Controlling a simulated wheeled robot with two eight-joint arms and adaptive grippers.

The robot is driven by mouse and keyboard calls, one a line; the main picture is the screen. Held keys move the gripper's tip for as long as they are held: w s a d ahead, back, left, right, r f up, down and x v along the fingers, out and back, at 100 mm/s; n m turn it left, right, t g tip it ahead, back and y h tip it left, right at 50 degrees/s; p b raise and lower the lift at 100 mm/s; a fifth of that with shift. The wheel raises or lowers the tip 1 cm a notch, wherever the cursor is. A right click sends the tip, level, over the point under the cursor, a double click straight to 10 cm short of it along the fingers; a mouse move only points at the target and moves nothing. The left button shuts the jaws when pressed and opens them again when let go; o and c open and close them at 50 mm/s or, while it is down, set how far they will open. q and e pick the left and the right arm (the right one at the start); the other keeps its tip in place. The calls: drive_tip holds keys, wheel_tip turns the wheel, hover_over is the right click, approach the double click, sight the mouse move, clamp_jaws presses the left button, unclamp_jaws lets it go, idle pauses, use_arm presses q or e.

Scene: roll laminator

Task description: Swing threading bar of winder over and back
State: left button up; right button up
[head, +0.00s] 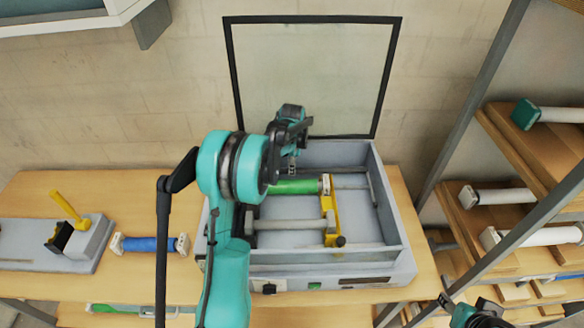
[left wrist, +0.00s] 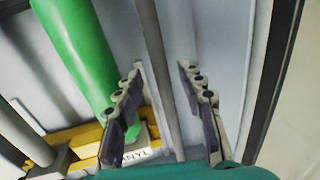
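The winder is a grey open-topped machine (head: 360,262) on the wooden table in the head view. Inside lie a green roll (head: 297,187), a pale roller (head: 290,224) and a yellow arm (head: 329,208) with a dark knob. A thin grey bar (left wrist: 158,70) runs beside the green roll (left wrist: 80,50) in the left wrist view. My left gripper (head: 291,166) is over the back of the machine. Its fingers (left wrist: 163,105) are apart, with the bar seen between them; I cannot tell whether they touch it. My right gripper (head: 485,315) is partly visible at the bottom right.
A framed clear lid (head: 310,75) stands raised behind the machine. A blue roll (head: 150,244) and a grey device with a yellow lever (head: 68,208) are on the table at left. A shelf rack with rolls (head: 500,195) stands at right. My left arm hides part of the machine.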

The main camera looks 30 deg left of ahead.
use_arm(q)
drive_tip(key=shift+w+a+f, duration=0.1)
drive_tip(key=shift+w+f, duration=0.05)
drive_tip(key=shift+f, duration=0.4)
drive_tip(key=shift+w+a+f, duration=0.1)
drive_tip(key=shift+f, duration=0.4)
drive_tip(key=shift+d+f, duration=0.1)
drive_tip(key=shift+f, duration=0.15)
clamp_jaws()
drive_tip(key=shift+r, duration=0.15)
